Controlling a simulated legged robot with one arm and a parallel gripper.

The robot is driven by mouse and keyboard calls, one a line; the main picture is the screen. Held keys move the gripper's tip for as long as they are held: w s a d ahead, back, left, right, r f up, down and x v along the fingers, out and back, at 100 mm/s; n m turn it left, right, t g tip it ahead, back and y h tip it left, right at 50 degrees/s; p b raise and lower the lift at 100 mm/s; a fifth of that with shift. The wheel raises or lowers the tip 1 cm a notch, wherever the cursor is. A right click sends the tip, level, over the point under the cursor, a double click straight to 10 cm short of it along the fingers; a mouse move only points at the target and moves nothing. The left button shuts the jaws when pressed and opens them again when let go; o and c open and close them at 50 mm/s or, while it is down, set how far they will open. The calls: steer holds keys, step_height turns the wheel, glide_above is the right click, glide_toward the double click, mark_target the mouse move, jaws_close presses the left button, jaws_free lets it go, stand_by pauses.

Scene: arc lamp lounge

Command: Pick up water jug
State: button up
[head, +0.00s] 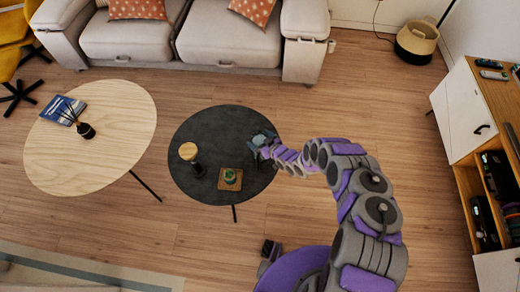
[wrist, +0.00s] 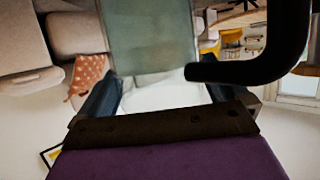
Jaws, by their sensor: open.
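The water jug (wrist: 152,38) fills the top middle of the wrist view, very close. It has a translucent grey-green body and a thick black handle (wrist: 262,68) on the right. My gripper (wrist: 162,98) is open, with its two dark fingers spread and the jug's body showing beyond the gap between them. I cannot tell whether the fingers touch it. In the head view my gripper (head: 263,143) is at the right part of the black round table (head: 215,120). There the jug and the fingers blend into one small dark teal shape.
A dark jar with a wooden lid (head: 188,152) and a green cup on a wooden coaster (head: 230,177) stand on the black table. A light wooden table (head: 110,160) is to the left, a sofa (head: 225,45) behind, a cabinet (head: 462,115) to the right. Floor between is clear.

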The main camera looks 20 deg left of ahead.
steer(key=shift+w+r, duration=0.1)
steer(key=c, duration=1.7)
steer(key=shift+c, duration=0.2)
